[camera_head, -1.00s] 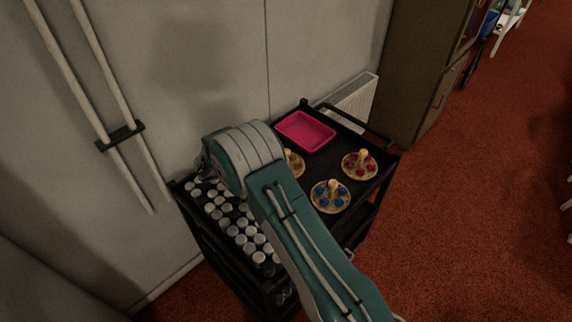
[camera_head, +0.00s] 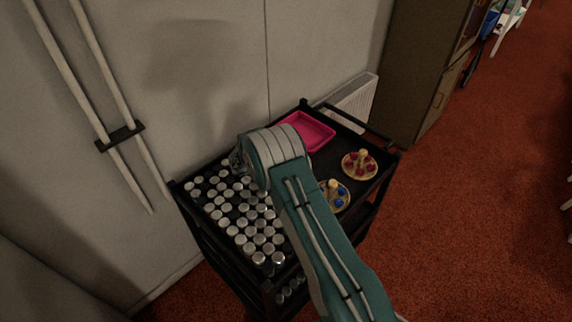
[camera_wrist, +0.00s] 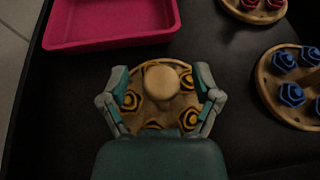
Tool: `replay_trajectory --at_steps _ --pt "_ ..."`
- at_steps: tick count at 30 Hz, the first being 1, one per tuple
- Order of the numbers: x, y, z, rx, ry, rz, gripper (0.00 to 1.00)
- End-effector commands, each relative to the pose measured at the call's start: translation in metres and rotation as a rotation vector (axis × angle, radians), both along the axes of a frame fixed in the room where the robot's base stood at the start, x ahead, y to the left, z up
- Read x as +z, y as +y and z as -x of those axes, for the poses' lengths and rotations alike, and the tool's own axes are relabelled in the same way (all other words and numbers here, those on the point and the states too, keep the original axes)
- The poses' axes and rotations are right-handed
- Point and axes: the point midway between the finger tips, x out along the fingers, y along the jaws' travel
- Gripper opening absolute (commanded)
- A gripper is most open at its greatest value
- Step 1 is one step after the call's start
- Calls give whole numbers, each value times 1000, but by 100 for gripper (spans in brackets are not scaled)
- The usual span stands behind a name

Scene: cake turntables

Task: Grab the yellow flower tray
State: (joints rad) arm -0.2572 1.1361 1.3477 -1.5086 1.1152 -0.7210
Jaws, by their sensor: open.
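The yellow flower tray (camera_wrist: 156,114) is a round wooden tray with yellow rosettes around a central knob (camera_wrist: 161,80). In the wrist view it lies between the two open fingers of my gripper (camera_wrist: 160,92), one finger on each side. I cannot tell whether the fingers touch it. In the head view my arm hides this tray and my gripper.
A pink rectangular bin (camera_head: 309,131) stands behind on the black cart (camera_head: 343,126). The blue flower tray (camera_head: 334,194) and red flower tray (camera_head: 360,165) are to the right. Several silver-topped jars (camera_head: 243,224) fill the cart's left side. A wall is behind.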

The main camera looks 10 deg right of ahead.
Motion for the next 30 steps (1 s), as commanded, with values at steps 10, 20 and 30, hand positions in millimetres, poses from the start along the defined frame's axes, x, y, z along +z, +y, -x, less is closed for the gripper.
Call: replay_trajectory --at_steps 10,20,30 --pt "0 0 0 1 0 0 10" --pt "0 0 0 1 -1 -1 0" --pt "29 0 -1 -1 -4 -2 0"
